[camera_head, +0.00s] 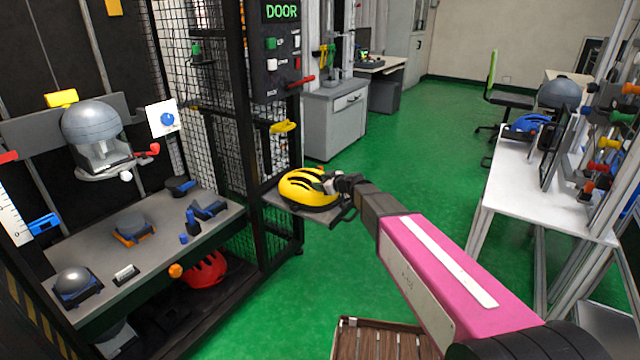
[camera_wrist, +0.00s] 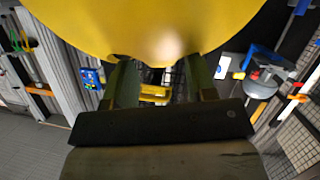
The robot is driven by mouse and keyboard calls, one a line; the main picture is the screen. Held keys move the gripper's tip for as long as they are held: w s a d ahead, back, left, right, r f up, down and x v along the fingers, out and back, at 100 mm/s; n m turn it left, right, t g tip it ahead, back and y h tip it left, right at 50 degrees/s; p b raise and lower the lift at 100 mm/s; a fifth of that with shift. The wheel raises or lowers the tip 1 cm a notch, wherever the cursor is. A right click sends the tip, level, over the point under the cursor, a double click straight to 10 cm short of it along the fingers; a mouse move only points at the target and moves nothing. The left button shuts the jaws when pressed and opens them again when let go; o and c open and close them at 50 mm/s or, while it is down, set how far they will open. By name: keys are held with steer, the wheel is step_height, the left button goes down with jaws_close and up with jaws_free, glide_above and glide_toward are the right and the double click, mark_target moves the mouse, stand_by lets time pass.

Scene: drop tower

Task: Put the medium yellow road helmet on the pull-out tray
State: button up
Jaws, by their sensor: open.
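The yellow road helmet (camera_head: 308,188), with dark vents, sits over the pull-out tray (camera_head: 283,204) at the side of the black mesh tower. In the wrist view, the helmet's smooth yellow shell (camera_wrist: 100,25) fills the top of the picture. My gripper (camera_head: 333,184) is at the helmet's right side in the head view. In the wrist view, the two fingers of my gripper (camera_wrist: 160,75) are spread apart, with their tips at the shell's lower edge. I cannot tell whether they touch it. The helmet hides much of the tray.
A red helmet (camera_head: 204,269) lies under the tower's grey work shelf (camera_head: 100,262). A grey headform (camera_head: 92,125) hangs in the tower. A white table (camera_head: 510,180) at right holds a blue helmet (camera_head: 527,127).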

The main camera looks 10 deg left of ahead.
steer(key=v, duration=1.1)
steer(key=s+d+f+m+g+h, duration=0.2)
steer(key=s+d+f+m+h, duration=0.2)
steer(key=s+d, duration=0.3)
steer(key=s+d+f+m+g+h, duration=0.3)
steer(key=s+d, duration=0.4)
steer(key=d, duration=0.5)
steer(key=s+d+f+m+g+h, duration=0.2)
steer(key=s+d+f+m+h, duration=0.3)
steer(key=d, duration=0.5)
steer(key=s+f+m, duration=0.2)
steer(key=shift+s+d+m, duration=0.25)
steer(key=shift+s+m, duration=0.05)
steer(key=shift+s, duration=0.05)
